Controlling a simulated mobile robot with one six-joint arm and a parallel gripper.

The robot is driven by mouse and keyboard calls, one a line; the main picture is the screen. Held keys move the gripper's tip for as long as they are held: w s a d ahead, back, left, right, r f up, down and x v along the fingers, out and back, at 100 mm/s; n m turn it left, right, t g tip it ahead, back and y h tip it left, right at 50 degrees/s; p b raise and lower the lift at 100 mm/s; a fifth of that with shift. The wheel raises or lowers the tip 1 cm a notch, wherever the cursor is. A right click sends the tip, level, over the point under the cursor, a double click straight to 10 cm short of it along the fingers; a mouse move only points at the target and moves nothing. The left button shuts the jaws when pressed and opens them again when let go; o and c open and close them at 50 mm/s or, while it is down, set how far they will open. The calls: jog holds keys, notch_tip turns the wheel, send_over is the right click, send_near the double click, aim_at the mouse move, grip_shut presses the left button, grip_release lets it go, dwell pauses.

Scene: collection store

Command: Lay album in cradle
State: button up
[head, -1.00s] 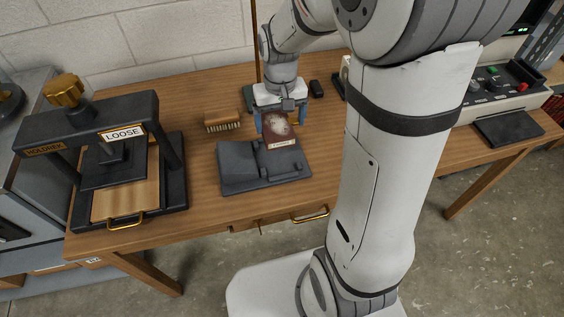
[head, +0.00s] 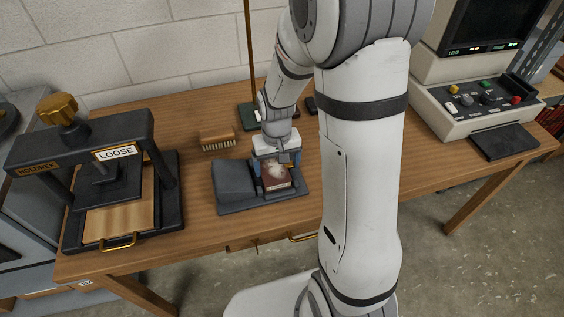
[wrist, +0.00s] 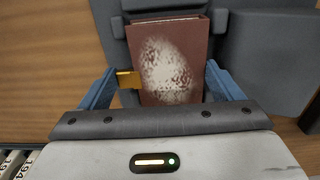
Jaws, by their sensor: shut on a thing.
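The album (head: 277,179) is a dark red book with a pale speckled patch on its cover and a brass clasp at one side. It also shows in the wrist view (wrist: 172,60). My gripper (head: 275,172) is shut on it, one blue finger at each side; both fingers show in the wrist view (wrist: 165,82). The dark grey cradle (head: 234,180) stands on the wooden table. The album is over the cradle's right half, low down. I cannot tell whether it rests on the cradle. The gripper hides the album's far end.
A brush (head: 217,141) lies behind the cradle. A press (head: 100,175) marked LOOSE stands at the left. A thin pole (head: 248,60) rises behind, and a console (head: 480,105) is at the right. Bare tabletop (head: 198,180) lies between press and cradle.

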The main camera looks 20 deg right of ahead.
aim_at(277, 168)
jog(key=shift+f, duration=0.2)
jog(key=o, duration=0.9)
jog(key=shift+o, duration=0.2)
notch_tip(277, 168, up, 12)
jog(key=p, duration=0.1)
jog(key=s+r+t, duration=0.1)
jog(key=s+r, duration=0.1)
jog(key=s, duration=0.5)
jog(key=s+d+r+t, duration=0.1)
jog(key=s+r, duration=0.2)
jog(key=s, duration=0.3)
jog(key=shift+s+d+r, duration=0.25)
jog(key=shift+s, duration=0.1)
